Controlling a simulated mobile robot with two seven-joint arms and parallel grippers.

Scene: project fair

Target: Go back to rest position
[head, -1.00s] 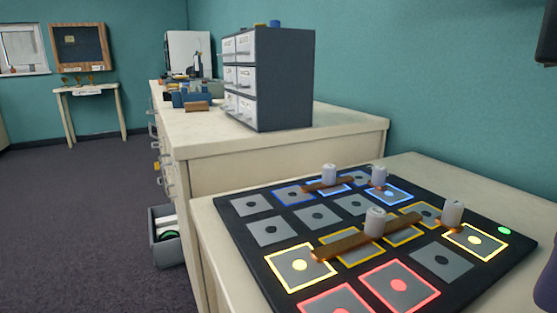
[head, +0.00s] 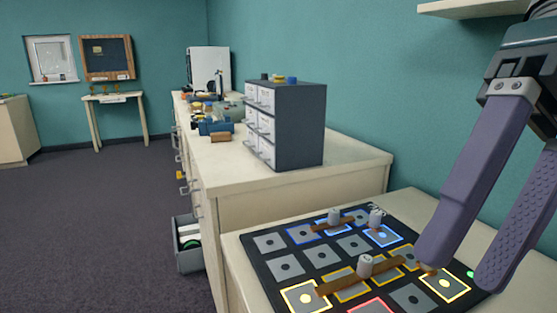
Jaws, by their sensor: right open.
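My right gripper (head: 462,262) hangs in from the upper right of the head view, with two purple fingers apart and nothing seen between them. It shows in front of the right side of the black game board (head: 262,258), and I cannot tell its height above it. The board lies on a cream table and has lit blue, yellow and red squares. Brown bars (head: 345,283) and several pale cylinders (head: 365,266) stand on it. The fingers hide part of its right side. My left gripper is not in view.
A cream counter (head: 232,178) behind the board holds a grey drawer cabinet (head: 299,125) and small items. An open drawer (head: 188,245) juts out at the counter's left side. A shelf (head: 470,8) is at the upper right. The dark floor (head: 90,230) at left is clear.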

